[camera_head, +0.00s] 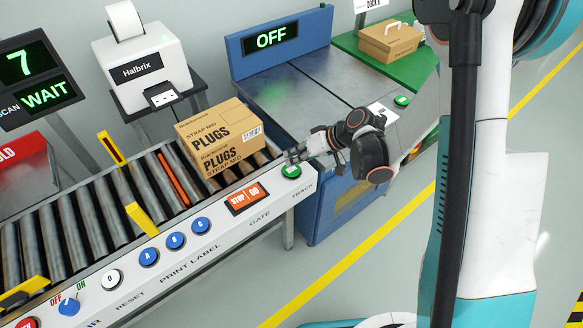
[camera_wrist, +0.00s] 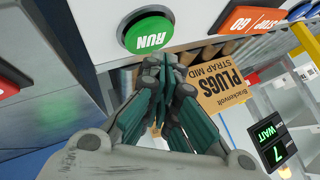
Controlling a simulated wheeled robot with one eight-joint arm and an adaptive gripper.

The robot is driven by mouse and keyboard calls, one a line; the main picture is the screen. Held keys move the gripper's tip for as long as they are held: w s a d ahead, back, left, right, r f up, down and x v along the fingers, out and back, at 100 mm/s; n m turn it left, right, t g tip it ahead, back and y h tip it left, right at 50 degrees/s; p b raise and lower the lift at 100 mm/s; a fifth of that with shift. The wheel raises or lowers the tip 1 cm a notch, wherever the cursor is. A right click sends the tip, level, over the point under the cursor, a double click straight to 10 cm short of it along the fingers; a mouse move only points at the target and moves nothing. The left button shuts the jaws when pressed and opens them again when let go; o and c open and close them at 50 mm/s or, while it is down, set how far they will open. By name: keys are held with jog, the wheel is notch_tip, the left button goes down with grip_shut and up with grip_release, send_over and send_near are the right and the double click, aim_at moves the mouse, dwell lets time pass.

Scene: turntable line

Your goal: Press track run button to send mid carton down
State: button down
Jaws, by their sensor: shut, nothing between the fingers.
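The green track run button (camera_head: 291,171) is at the right end of the white control panel, above the word TRACK. In the wrist view the button (camera_wrist: 147,33) shows its RUN label. The mid carton (camera_head: 224,139), a brown box marked PLUGS STRAP MID, sits on the rollers near their right end. It also shows in the wrist view (camera_wrist: 220,88). My gripper (camera_head: 293,156) is shut and empty, with its fingertips close to the button. In the wrist view the fingertips (camera_wrist: 168,68) are just below the button's rim; I cannot tell whether they touch it.
The orange STOP/GO gate button (camera_head: 246,198) and blue label buttons (camera_head: 176,240) lie left along the panel. A blue-sided table with an OFF display (camera_head: 271,39) stands beyond the rollers. Another carton (camera_head: 390,41) sits on a green surface. A scan display (camera_head: 42,96) reads WAIT.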

jog(key=shift+r+p, duration=1.5)
jog(key=shift+r, duration=1)
dwell(5.5)
